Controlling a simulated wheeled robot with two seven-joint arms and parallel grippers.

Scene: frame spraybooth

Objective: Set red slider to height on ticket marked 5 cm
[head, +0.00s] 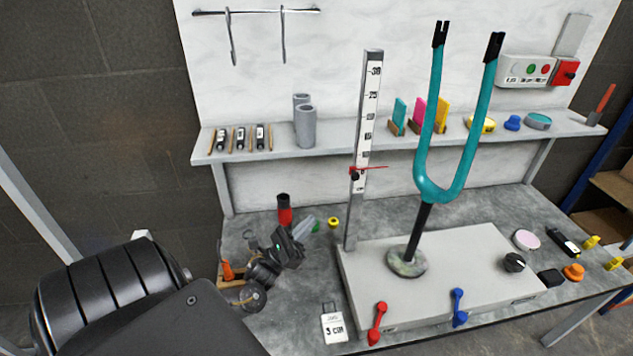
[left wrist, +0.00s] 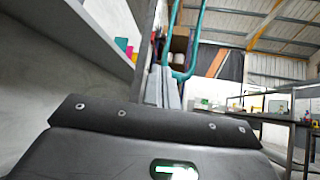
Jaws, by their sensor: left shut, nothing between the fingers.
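The red slider (head: 357,172) with a thin red pointer sits low on the upright white scale (head: 369,100), just below the printed 10 and above the lowest number in view. The ticket (head: 333,326) lies on the bench in front and seems to read 5 cm. My left gripper (head: 308,226) is shut and empty, left of the scale's post and lower than the slider, apart from both. Its grey fingers (left wrist: 162,88) also show in the left wrist view, where the slider cannot be made out. My right gripper is not in view.
A teal fork (head: 440,190) stands on the grey base box (head: 460,265) right of the scale. Red (head: 377,322) and blue (head: 459,306) levers are at the box front. A red-and-black bottle (head: 284,212) stands behind my gripper. A shelf (head: 340,142) runs behind.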

